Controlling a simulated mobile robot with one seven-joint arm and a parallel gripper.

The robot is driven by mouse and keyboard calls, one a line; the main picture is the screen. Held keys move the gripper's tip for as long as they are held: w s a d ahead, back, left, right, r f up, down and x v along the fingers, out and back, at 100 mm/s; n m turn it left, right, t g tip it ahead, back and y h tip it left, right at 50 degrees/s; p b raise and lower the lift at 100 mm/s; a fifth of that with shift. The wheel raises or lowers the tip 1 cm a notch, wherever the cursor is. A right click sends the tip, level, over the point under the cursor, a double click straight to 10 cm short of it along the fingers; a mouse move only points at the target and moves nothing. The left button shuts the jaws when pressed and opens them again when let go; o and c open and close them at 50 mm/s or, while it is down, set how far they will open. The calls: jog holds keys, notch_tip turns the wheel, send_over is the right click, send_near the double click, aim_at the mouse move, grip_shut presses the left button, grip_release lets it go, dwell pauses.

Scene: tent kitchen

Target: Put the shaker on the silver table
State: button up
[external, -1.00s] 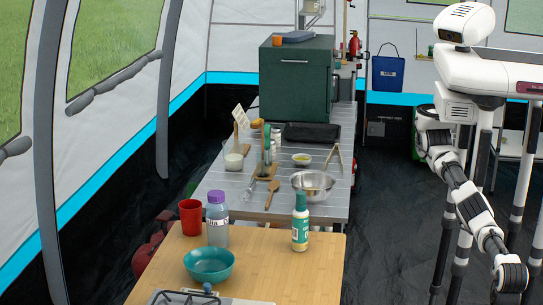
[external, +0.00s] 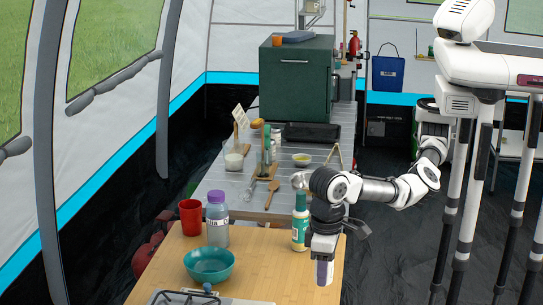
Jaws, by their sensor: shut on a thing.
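My gripper (external: 323,257) points down over the right edge of the wooden table. It is shut on a small pale, lavender-white piece (external: 324,273), which looks like the shaker, though only its lower part shows. The silver table (external: 228,200) is the slatted metal table behind the wooden one, farther from the camera than my gripper. The held piece appears above the level of the wooden top; the gap cannot be told.
The wooden table (external: 170,275) holds a red cup (external: 190,217), purple-capped bottle (external: 217,222), teal bowl (external: 209,265) and green bottle (external: 299,228). The silver table carries wooden spoons (external: 272,193), a small bowl (external: 301,159), a black tray (external: 311,132) and a metal bowl (external: 299,180) mostly behind my arm.

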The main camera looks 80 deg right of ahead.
jog(key=w+d+r+m, duration=0.4)
jog(key=w+d+m, duration=0.2)
jog(key=w+d, duration=0.45)
jog(key=m, duration=0.6)
send_over(263, 278)
notch_tip(263, 278, down, 13)
jog(key=shift+f, duration=2.7)
jog(key=shift+f, duration=0.1)
jog(key=o, duration=1.1)
